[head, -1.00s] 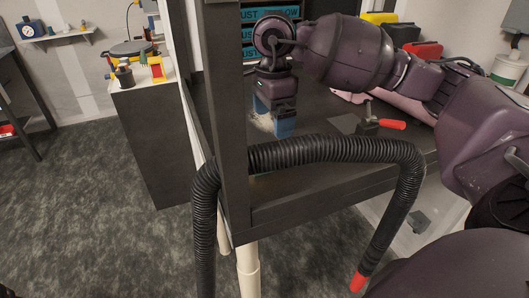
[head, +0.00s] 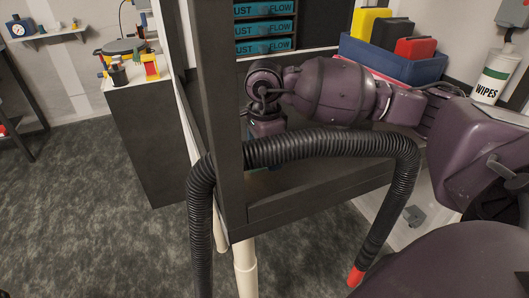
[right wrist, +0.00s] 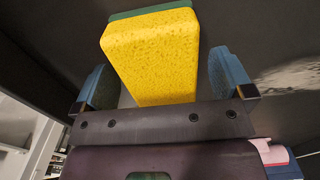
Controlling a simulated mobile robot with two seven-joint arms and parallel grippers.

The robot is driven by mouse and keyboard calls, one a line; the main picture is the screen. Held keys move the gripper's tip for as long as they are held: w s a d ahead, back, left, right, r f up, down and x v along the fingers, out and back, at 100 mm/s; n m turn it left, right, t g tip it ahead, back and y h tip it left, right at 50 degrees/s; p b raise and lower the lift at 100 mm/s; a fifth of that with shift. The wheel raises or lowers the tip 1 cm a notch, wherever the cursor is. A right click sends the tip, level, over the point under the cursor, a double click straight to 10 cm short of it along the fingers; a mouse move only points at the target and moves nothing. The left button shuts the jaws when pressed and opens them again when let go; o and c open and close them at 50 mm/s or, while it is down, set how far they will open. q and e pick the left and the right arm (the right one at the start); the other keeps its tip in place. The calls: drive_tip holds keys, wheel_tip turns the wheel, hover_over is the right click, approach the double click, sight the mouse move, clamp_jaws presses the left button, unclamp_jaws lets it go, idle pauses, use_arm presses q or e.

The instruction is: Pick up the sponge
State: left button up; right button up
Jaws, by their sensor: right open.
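The sponge (right wrist: 155,55) is yellow with a green layer along its far edge. In the right wrist view it lies between the two blue finger pads of my right gripper (right wrist: 163,82). The gripper is open, with a clear gap on the right side of the sponge; on the left I cannot tell whether the pad touches it. In the head view my right arm reaches into the bench, and its fingers and the sponge are mostly hidden behind the black hose. My left gripper is not in view.
The black ribbed hose (head: 330,144) arches across the bench front, close to my right wrist. A dark post (head: 222,110) stands left of the arm. A blue bin (head: 395,62) with coloured items and a wipes tub (head: 491,76) stand behind. Blue drawers (head: 264,30) are at the back.

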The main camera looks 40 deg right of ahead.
drive_tip(key=c, duration=1)
wheel_tip(320, 180, up, 20)
drive_tip(key=p, duration=0.1)
